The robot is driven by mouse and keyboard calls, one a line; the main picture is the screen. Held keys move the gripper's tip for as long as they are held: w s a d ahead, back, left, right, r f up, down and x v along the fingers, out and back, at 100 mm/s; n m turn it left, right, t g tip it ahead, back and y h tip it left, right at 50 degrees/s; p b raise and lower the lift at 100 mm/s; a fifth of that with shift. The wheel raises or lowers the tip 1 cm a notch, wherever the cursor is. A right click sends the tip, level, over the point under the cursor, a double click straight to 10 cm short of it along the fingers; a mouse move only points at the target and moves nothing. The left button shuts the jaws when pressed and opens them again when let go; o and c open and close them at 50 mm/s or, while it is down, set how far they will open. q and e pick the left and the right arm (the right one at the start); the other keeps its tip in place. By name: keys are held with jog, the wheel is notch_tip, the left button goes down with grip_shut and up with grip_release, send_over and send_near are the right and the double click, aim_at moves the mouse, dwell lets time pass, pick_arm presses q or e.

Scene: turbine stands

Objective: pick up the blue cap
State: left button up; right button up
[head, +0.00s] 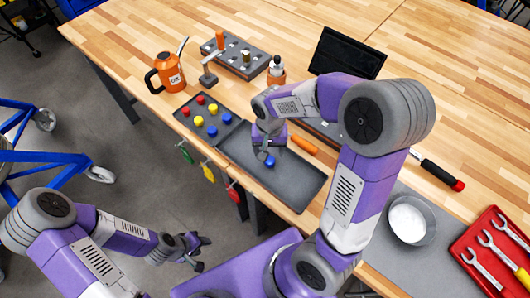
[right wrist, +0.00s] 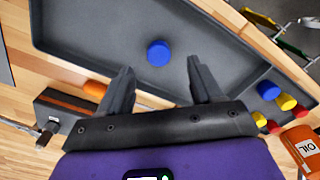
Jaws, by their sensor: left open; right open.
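A blue cap (head: 270,161) lies alone on the bare floor of the dark grey tray (head: 290,190). In the right wrist view the blue cap (right wrist: 158,53) sits ahead of the open fingers, roughly centred between them and not touching either. My right gripper (head: 264,150) is over the tray right beside the cap, and its open jaws (right wrist: 160,80) show empty in the right wrist view. My left gripper (head: 196,251) is off the table at lower left, open and empty. More blue caps (head: 212,131) stand with red and yellow ones in the tray's left section.
An orange-handled tool (head: 304,144) lies at the tray's back edge. An orange oil can (head: 168,73), a grey block with holes (head: 236,55) and a dark screen (head: 347,54) stand behind.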

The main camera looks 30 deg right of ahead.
aim_at(270, 159)
jog(key=f, duration=0.4)
jog(key=f+b, duration=0.1)
jog(key=f, duration=0.1)
jog(key=shift+w+d+f, duration=0.3)
jog(key=shift+d, duration=0.05)
grip_shut()
